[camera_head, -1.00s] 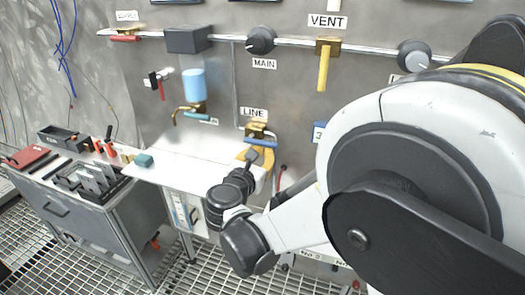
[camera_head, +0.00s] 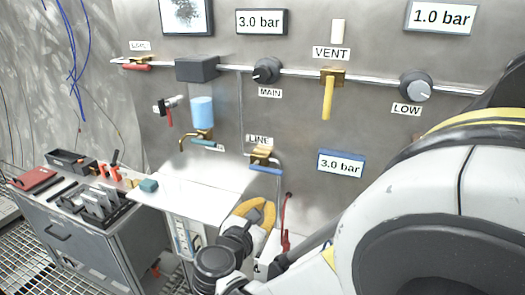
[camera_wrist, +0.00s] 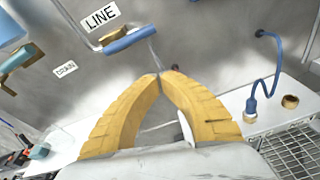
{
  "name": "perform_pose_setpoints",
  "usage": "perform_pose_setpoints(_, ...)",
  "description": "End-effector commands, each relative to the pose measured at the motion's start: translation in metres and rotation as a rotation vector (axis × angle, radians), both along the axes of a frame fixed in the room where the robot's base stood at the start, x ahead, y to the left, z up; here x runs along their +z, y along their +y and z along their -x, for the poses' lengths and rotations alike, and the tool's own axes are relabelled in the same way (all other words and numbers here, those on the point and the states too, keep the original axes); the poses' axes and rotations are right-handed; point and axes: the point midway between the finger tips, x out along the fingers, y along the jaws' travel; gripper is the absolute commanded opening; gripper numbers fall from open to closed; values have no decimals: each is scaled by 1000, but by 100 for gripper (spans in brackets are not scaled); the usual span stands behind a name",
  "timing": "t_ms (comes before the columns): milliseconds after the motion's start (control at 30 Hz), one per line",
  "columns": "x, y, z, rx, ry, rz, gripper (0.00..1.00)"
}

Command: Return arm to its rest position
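My gripper (camera_head: 262,204) has two yellow curved fingers and hangs in front of the panel, below the LINE valve (camera_head: 264,158). In the wrist view, the fingertips (camera_wrist: 159,75) meet and nothing shows between them. The LINE valve's blue handle lies roughly along the pipe; in the wrist view this blue handle (camera_wrist: 130,40) is beyond the fingertips and apart from them. My white and black arm fills the lower right of the head view.
A white shelf (camera_head: 185,200) is below the panel. A grey tool cart (camera_head: 85,240) stands left. The VENT valve's yellow handle (camera_head: 327,100) hangs down. MAIN (camera_head: 267,70) and LOW (camera_head: 416,87) knobs are on the pipe. A blue hose (camera_wrist: 272,75) shows at right.

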Motion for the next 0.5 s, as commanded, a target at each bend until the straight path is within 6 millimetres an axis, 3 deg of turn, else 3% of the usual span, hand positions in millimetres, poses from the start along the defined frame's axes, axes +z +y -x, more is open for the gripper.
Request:
perform_pose_setpoints(167, 1, -81, 14, -212, 47, -452, 0)
perform_pose_setpoints(300, -2, -137, 48, -459, 38, -903, 0)
perform_pose_setpoints(500, -7, -184, 116, -869, -60, -1534, 0)
